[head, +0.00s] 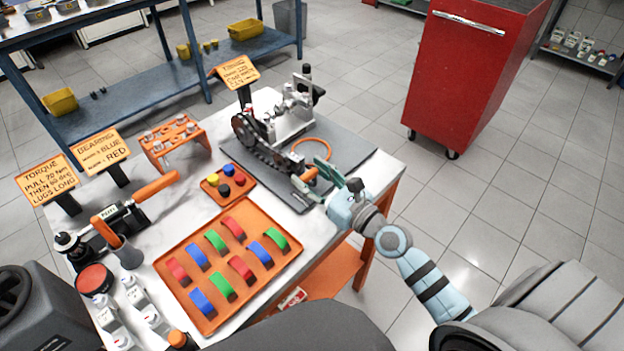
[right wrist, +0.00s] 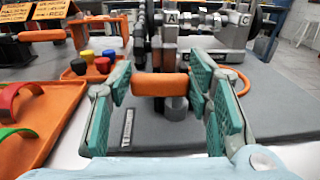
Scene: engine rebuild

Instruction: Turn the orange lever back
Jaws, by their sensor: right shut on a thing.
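The orange lever (right wrist: 160,85) is a short, rounded orange bar over a grey post on the dark mat. It lies crosswise between the green finger pads of my right gripper (right wrist: 160,92), which is shut on it. In the head view the orange lever (head: 309,173) shows as a small orange piece at the fingers of my right gripper (head: 317,177), partly hidden. The lever sits at the front of the grey engine fixture (head: 290,118), beside a black chain. My left gripper is not in view.
An orange tray (head: 222,308) with red, blue and green curved pieces lies left of my right arm. A small tray (head: 211,197) of coloured caps lies nearer the fixture. An orange ring (head: 326,147) lies on the mat (head: 352,150). A red cabinet (head: 462,80) stands beyond the table.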

